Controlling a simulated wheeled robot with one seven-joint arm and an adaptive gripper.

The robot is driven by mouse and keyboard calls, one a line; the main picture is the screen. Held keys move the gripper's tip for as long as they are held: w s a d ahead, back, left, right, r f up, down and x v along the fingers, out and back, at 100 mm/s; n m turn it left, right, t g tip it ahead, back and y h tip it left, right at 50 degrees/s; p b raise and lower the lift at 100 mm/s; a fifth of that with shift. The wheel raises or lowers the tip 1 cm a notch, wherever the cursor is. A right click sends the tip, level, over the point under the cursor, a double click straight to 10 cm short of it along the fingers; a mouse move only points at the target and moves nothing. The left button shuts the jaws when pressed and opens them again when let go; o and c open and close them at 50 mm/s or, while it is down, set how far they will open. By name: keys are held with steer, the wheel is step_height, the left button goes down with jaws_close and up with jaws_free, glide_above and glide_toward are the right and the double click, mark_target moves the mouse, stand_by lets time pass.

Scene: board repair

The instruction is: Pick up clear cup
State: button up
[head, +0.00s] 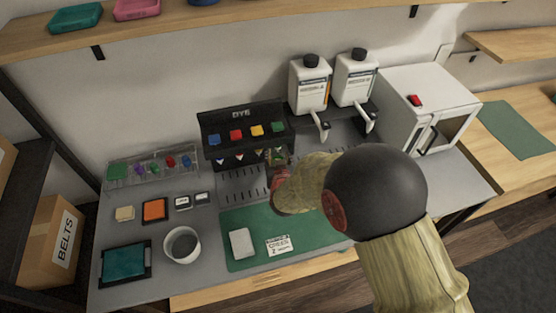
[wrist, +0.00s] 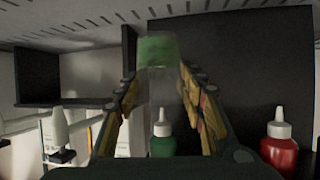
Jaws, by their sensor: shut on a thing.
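The clear cup (wrist: 160,52) is between my gripper's fingers (wrist: 160,95) in the wrist view, which looks upside down. My gripper is shut on it. Green shows at the cup's base end; the rest is see-through and faint. In the head view my arm hides most of the gripper, which is at the right part of the black DYE dispenser (head: 240,117). The green-bottle nozzle (wrist: 162,116) is close behind the cup in the wrist view. I cannot tell whether the cup touches the drip tray.
Two white pump bottles (head: 310,83) and a white oven-like box (head: 428,95) stand to the right. A green mat (head: 240,255) with a pale block and label, a white round container (head: 182,246), and a vial rack (head: 150,167) occupy the counter.

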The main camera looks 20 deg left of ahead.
steer(key=shift+r, duration=0.65)
steer(key=s+d+p, duration=0.1)
steer(key=s+d, duration=0.4)
steer(key=s, duration=0.3)
steer(key=s+d+p, duration=0.2)
steer(key=s+d, duration=0.3)
steer(key=s, duration=0.3)
steer(key=shift+s+f+p, duration=0.25)
steer(key=shift+s+p, duration=0.05)
steer(key=shift+d, duration=0.1)
steer(key=shift+d, duration=0.1)
stand_by(2.2)
